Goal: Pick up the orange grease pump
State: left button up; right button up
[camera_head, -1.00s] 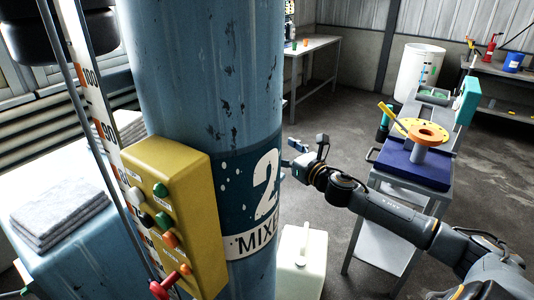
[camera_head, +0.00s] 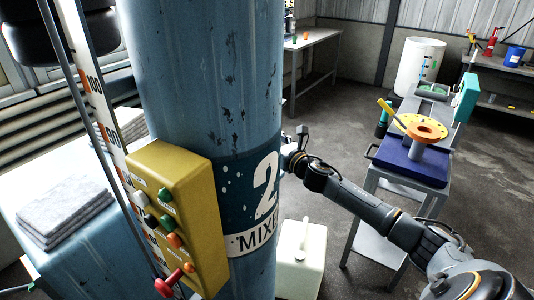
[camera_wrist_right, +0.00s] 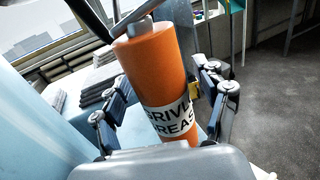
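The orange grease pump (camera_wrist_right: 152,68) is a cylinder with a white label and a grey top fitting. It shows large and tilted in the right wrist view. It cannot be seen in the head view. My right gripper (camera_wrist_right: 167,80) is open, with one finger on each side of the pump. I cannot tell whether either finger touches it. In the head view the right arm reaches in from the right, and the gripper's end (camera_head: 287,143) is mostly hidden behind the blue column. My left gripper is not in view.
The large blue column (camera_head: 205,75) with a yellow control box (camera_head: 178,215) fills the middle left. A pale canister (camera_head: 300,262) stands at its foot. A cart with a blue top (camera_head: 412,165) stands to the right. Folded grey towels (camera_head: 65,210) lie on the left.

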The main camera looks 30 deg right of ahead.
jog(key=c, duration=1)
jog(key=shift+w+r, duration=0.1)
jog(key=shift+r, duration=0.1)
jog(key=shift+c, duration=0.5)
